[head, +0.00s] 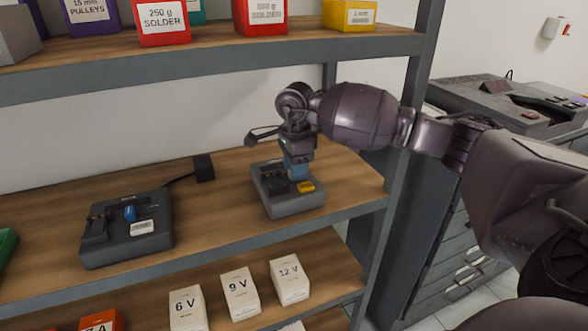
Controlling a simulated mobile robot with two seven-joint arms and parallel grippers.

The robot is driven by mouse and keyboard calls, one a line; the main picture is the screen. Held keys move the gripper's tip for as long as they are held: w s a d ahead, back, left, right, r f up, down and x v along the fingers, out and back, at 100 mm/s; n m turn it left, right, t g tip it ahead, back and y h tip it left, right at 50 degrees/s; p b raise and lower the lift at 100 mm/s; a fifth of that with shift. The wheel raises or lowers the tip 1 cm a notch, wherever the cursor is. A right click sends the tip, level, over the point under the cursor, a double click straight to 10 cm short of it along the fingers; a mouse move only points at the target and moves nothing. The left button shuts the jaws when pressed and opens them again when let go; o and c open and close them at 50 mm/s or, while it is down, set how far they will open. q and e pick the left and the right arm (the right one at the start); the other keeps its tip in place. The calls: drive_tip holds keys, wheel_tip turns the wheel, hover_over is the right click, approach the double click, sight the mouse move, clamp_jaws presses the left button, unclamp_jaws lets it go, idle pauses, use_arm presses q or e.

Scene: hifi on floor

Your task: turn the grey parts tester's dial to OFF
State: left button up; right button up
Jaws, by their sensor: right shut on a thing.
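A grey tester box (290,204) sits on the middle shelf, with a yellow part (305,187) on its front right and dark parts on its top left. My right gripper (297,163) points down over this box and is shut on its blue dial (298,173). The gripper hides much of the dial, and I cannot read its position or any OFF mark. My left gripper is not in view.
A darker box (125,240) with a blue knob and black lever stands left on the same shelf, near a black plug block (203,168). The upper shelf (200,68) with labelled bins hangs above. White voltage boxes (239,292) stand below.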

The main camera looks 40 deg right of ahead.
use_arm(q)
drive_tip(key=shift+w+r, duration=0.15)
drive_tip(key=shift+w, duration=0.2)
use_arm(e)
drive_tip(key=shift+r, duration=0.1)
drive_tip(key=o, duration=0.7)
drive_tip(key=shift+c, duration=0.2)
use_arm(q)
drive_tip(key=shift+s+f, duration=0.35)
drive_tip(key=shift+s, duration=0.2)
